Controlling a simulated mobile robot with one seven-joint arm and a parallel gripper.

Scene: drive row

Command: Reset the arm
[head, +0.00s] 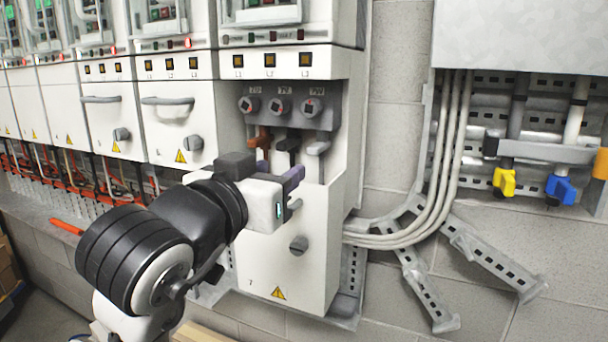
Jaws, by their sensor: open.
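My arm reaches up from the lower left of the head view. My gripper (280,178) is at its end, in front of the rightmost white drive cabinet (262,262). Its dark purple fingers are apart and nothing shows between them. They are just below the cabinet's open recess, which holds a brown lever (260,138), a black lever (288,145) and a grey lever (317,148). I cannot tell whether the fingers touch the cabinet. My gripper body hides part of the cabinet's front panel and handle.
More white drive cabinets (110,115) with handles, knobs and warning signs run to the left. Grey conduits (450,150) curve along the wall to the right. Bare block wall (395,100) lies between.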

